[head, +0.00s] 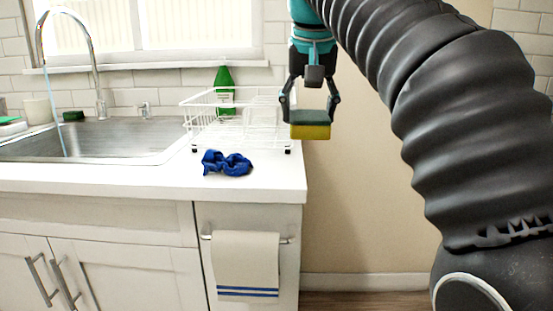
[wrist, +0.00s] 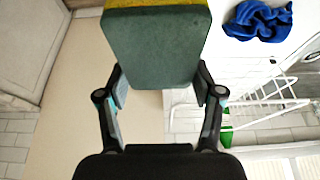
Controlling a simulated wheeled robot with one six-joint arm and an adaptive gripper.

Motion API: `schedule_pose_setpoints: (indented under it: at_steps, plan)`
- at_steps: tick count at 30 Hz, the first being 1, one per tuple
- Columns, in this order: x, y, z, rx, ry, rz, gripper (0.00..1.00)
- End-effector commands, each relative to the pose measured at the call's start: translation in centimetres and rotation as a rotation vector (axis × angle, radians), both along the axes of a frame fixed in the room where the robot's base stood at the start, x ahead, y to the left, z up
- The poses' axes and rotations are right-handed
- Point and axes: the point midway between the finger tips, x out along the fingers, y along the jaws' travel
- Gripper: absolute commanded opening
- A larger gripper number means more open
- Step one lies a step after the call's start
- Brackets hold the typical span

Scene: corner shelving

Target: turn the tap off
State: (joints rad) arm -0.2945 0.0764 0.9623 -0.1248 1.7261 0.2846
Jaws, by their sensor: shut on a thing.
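The tap (head: 93,50) is a tall chrome gooseneck at the back of the sink, in the head view only. A thin stream of water (head: 57,112) falls from its spout into the steel sink (head: 130,145). A small chrome fitting, seemingly the tap's lever (head: 145,109), stands right of its base. My gripper (head: 310,117) hangs right of the dish rack, well away from the tap. It is shut on a yellow and green sponge (head: 310,132). The wrist view shows the sponge's green face (wrist: 155,45) between the fingers.
A white wire dish rack (head: 195,122) stands between my gripper and the sink, with a green bottle (head: 224,82) behind it. A crumpled blue cloth (head: 227,163) lies on the counter (head: 272,185). A cup (head: 38,111) and a green item (head: 73,116) stand behind the sink.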

Motion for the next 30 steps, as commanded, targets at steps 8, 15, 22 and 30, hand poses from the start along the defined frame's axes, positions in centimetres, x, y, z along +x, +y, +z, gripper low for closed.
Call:
schedule_pose_setpoints:
  at_steps: [8, 15, 22, 30]
  plan:
    - [4.6, 2.9, -3.4, -0.001, 0.005, 0.000, 0.52]
    - [8.0, 5.0, -5.7, 0.000, 0.003, -0.001, 0.52]
    - [9.1, 5.7, -6.9, 0.000, 0.002, -0.001, 0.52]
    - [9.1, 5.7, -9.7, 0.000, 0.002, -0.001, 0.52]
